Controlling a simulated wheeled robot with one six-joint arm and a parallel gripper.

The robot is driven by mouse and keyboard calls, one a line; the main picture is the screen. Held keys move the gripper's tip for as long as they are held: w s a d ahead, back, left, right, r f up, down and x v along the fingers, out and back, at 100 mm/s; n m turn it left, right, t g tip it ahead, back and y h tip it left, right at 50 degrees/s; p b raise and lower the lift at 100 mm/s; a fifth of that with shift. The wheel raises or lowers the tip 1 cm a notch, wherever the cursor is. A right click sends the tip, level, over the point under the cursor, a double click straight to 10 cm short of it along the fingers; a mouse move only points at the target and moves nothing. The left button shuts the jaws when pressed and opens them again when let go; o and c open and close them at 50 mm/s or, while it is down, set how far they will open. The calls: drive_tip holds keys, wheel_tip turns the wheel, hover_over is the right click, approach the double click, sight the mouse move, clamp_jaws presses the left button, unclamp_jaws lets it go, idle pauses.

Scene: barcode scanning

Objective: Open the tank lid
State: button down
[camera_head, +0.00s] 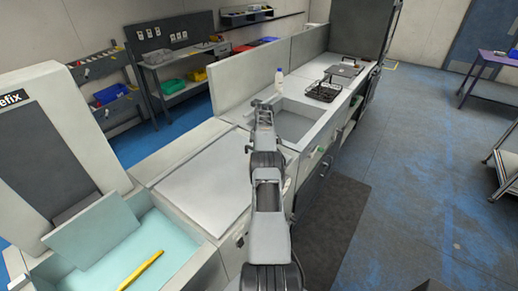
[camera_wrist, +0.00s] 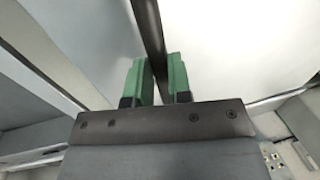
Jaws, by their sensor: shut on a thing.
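In the wrist view my gripper (camera_wrist: 158,72) has two green fingers closed on either side of a slim dark bar (camera_wrist: 150,28). The bar runs up out of the picture in front of a pale, smooth surface (camera_wrist: 215,45). I cannot tell for certain that the bar is the tank lid's handle. In the head view a flat pale lid-like panel (camera_head: 195,185) lies level on the counter, left of my arm. My arm covers the area to its right, and the fingertips cannot be made out there.
An open teal basin (camera_head: 105,265) with a yellow object (camera_head: 142,270) is at lower left, below a white machine (camera_head: 50,140). Beyond my arm are a sink (camera_head: 292,124), a white bottle (camera_head: 279,80) and a black rack (camera_head: 322,91).

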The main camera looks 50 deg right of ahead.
drive_tip(key=shift+s+d, duration=0.2)
drive_tip(key=c, duration=1.5)
unclamp_jaws()
drive_tip(key=o, duration=0.3)
drive_tip(key=shift+s+d, duration=0.15)
drive_tip(key=shift+s, duration=0.15)
drive_tip(key=shift+o, duration=0.7)
drive_tip(key=shift+w, duration=0.1)
drive_tip(key=shift+w+a, duration=0.2)
drive_tip(key=shift+a, duration=0.05)
drive_tip(key=r, duration=0.6)
drive_tip(key=shift+s+d+p, duration=0.15)
drive_tip(key=shift+s+p, duration=0.15)
drive_tip(key=shift+p, duration=0.05)
drive_tip(key=shift+s+r+p, duration=0.15)
drive_tip(key=shift+r+p, duration=0.4)
drive_tip(key=shift+r, duration=0.2)
drive_tip(key=shift+f, duration=0.1)
